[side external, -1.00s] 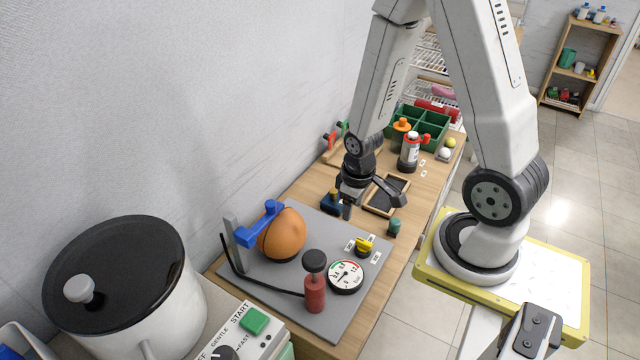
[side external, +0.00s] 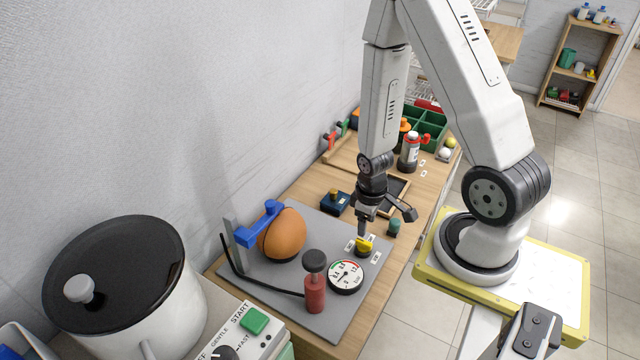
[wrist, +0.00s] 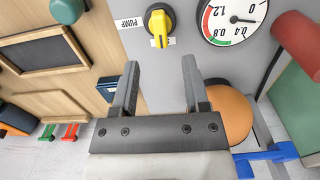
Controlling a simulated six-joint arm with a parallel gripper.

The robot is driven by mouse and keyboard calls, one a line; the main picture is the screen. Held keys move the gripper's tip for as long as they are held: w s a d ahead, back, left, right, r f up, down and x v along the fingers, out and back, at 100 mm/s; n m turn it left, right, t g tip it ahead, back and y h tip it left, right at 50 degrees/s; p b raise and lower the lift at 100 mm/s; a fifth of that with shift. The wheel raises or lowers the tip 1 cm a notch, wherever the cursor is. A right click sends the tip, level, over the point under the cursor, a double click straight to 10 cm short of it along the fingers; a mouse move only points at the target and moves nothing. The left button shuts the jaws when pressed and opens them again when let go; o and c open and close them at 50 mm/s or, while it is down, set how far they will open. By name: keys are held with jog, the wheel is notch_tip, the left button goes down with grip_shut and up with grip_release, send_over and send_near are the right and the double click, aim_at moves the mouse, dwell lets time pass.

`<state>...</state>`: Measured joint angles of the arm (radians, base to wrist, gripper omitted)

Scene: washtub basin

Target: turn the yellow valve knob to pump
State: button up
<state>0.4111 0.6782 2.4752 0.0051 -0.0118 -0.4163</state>
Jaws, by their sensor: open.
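The yellow valve knob (side external: 364,245) sits on the grey board (side external: 340,320) beside the gauge. In the wrist view the yellow knob (wrist: 158,24) is at the top, its narrow handle pointing down in the picture. A PUMP label (wrist: 130,23) is to its left, and another label, partly hidden by the knob, is below it. My gripper (wrist: 158,82) is open and empty, with the knob beyond its fingertips. In the side view my gripper (side external: 363,228) hangs just above the knob; contact cannot be told.
The round gauge (side external: 346,276) and red hand pump (side external: 315,288) stand near the knob. A small green knob (side external: 394,227) and a dark blue box (side external: 336,201) are close by.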

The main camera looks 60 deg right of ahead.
aim_at(364, 241)
jog(key=shift+f, duration=3.3)
grip_shut()
